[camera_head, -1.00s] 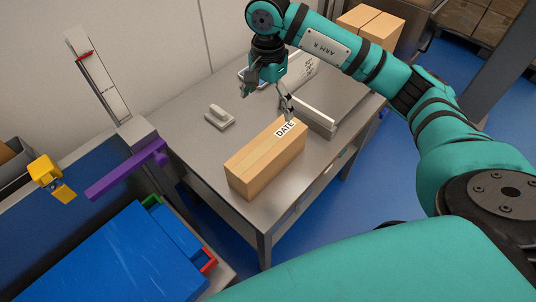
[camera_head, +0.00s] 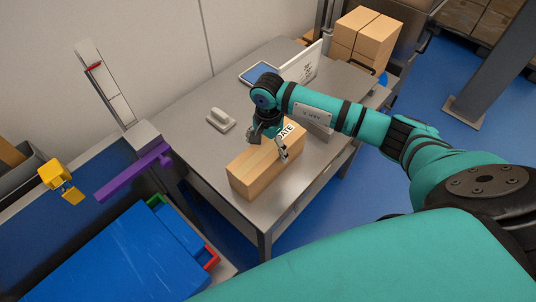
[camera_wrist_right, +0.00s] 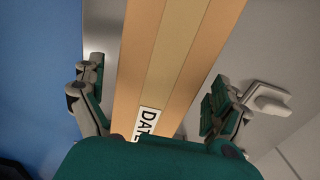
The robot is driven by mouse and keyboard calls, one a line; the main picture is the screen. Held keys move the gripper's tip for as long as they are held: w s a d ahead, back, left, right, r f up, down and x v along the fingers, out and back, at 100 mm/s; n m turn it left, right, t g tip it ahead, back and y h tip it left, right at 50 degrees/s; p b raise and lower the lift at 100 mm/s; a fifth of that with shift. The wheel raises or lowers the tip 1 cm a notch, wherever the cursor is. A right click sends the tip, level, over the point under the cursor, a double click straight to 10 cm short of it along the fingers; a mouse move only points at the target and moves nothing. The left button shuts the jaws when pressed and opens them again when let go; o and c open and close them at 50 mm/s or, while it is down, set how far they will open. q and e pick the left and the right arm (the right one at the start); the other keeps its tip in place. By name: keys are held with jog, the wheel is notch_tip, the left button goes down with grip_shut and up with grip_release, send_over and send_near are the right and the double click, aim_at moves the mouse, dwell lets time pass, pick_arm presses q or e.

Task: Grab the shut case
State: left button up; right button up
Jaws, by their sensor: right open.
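The shut case is a tan cardboard box (camera_head: 254,172) with a taped top and a white DATE label, lying on the grey metal table. My right gripper (camera_head: 268,145) is open above the label end of the box. In the right wrist view the box (camera_wrist_right: 175,60) runs between the two open fingers of the right gripper (camera_wrist_right: 150,100), one on each side. The fingers look apart from the box's sides, and nothing is held. My left gripper is not in view.
A grey handled block (camera_head: 221,119) stands on the table (camera_head: 205,150) behind the box. A blue-screened tablet (camera_head: 260,74) and a white printed panel (camera_head: 302,68) are at the back. Purple and yellow fixtures and a blue tub lid (camera_head: 120,255) are at left.

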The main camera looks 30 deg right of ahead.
jog(key=shift+f, duration=0.75)
jog(key=c, duration=1.5)
jog(key=shift+w+r, duration=0.15)
jog(key=shift+r, duration=0.05)
